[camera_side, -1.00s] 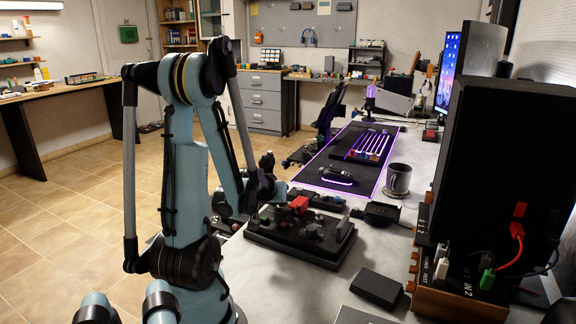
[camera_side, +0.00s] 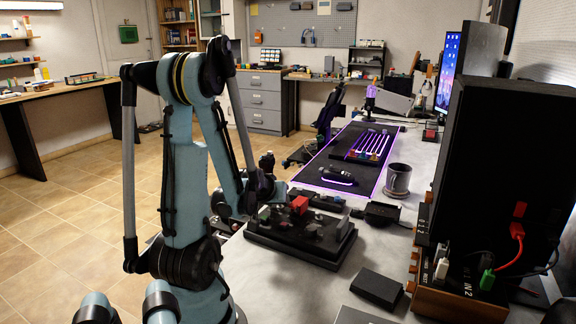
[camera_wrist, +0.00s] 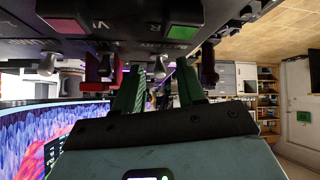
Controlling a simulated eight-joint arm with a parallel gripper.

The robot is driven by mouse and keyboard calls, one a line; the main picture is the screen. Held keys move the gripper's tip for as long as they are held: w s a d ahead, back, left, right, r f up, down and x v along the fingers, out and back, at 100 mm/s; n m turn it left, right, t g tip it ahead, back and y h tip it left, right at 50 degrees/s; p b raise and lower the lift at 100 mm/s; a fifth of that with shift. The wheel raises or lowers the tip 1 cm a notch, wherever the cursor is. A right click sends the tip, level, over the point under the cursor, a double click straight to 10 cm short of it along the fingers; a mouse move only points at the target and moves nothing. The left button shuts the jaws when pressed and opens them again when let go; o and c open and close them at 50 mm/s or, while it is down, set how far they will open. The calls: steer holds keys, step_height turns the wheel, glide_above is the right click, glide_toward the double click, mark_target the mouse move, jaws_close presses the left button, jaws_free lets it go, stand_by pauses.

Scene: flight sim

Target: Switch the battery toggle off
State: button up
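A black switch panel (camera_side: 300,240) sits on the bench in front of my arm, with a red part (camera_side: 299,204) standing up from it. In the wrist view the panel (camera_wrist: 130,22) fills the top, upside down, with a magenta square, a green square and several small toggles. One grey toggle (camera_wrist: 160,68) shows between my gripper's (camera_wrist: 159,72) green fingers, which stand apart. Contact cannot be told.
A black box (camera_side: 377,288) lies right of the panel.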

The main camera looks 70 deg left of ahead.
steer(key=v, duration=1.1)
steer(key=shift+s+d+r, duration=0.2)
steer(key=shift+s+r, duration=0.05)
stand_by(0.6)
steer(key=w+d+m+h, duration=0.3)
steer(key=w+d+m, duration=0.2)
steer(key=d, duration=0.7)
steer(key=w+d+m+t+h, duration=0.1)
steer(key=w+d+m+h, duration=0.3)
steer(key=d, duration=0.9)
steer(key=w+m, duration=0.2)
steer(key=m, duration=0.1)
steer(key=shift+r, duration=0.4)
steer(key=shift+d, duration=0.1)
